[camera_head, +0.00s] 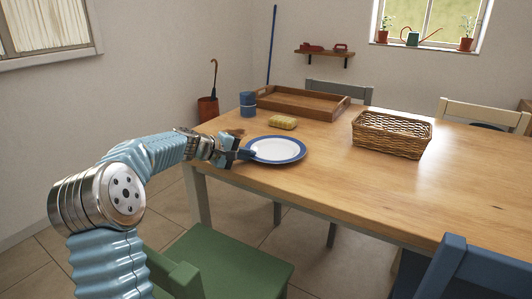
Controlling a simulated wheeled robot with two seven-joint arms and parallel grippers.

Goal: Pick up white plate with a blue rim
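The white plate with a blue rim (276,149) lies flat on the wooden table near its front left edge. My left gripper (247,154) is at the plate's left rim, with its fingertips at or over the rim. The fingers are small and dark here, and I cannot tell whether they are open or closed on the rim. My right gripper is not in view.
On the table (330,183) are a yellow sponge-like item (283,122) behind the plate, a blue cup-like item (247,104), a wooden tray (298,102) and a wicker basket (391,135). A green chair (225,262) and a blue chair (465,275) stand in front.

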